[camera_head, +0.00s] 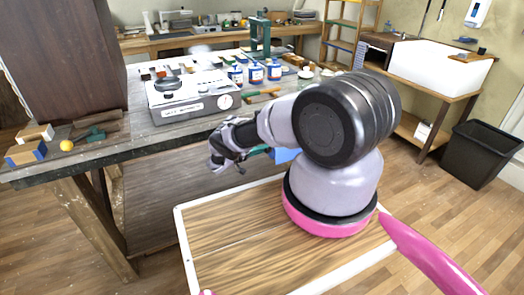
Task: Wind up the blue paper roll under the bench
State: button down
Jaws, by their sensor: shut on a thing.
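A patch of blue (285,154), which looks like part of the blue paper roll, shows low at the bench's front edge, just left of my arm's base. My forearm and the arm's base hide most of it. My gripper (240,165) is in front of the bench, left of the blue patch and below the tabletop edge. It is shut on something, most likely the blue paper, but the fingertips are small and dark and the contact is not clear. The wooden bench (150,143) runs across behind my arm.
A grey metal device (190,103) with a dial stands on the bench, with several blue-and-white tins (255,73) behind it. A dark cabinet (60,60), small boxes (27,152) and a yellow ball (67,145) are at left. A black bin (475,150) stands right.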

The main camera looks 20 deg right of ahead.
jog(key=shift+a+f+n, duration=0.1)
jog(key=shift+f+n, duration=0.1)
jog(key=shift+n, duration=3.5)
jog(key=shift+a+f+n, duration=0.1)
jog(key=shift+f+n, duration=0.05)
jog(key=shift+n, duration=3.55)
jog(key=shift+c, duration=1.4)
grip_release()
jog(key=shift+s, duration=0.1)
jog(key=shift+d, duration=0.1)
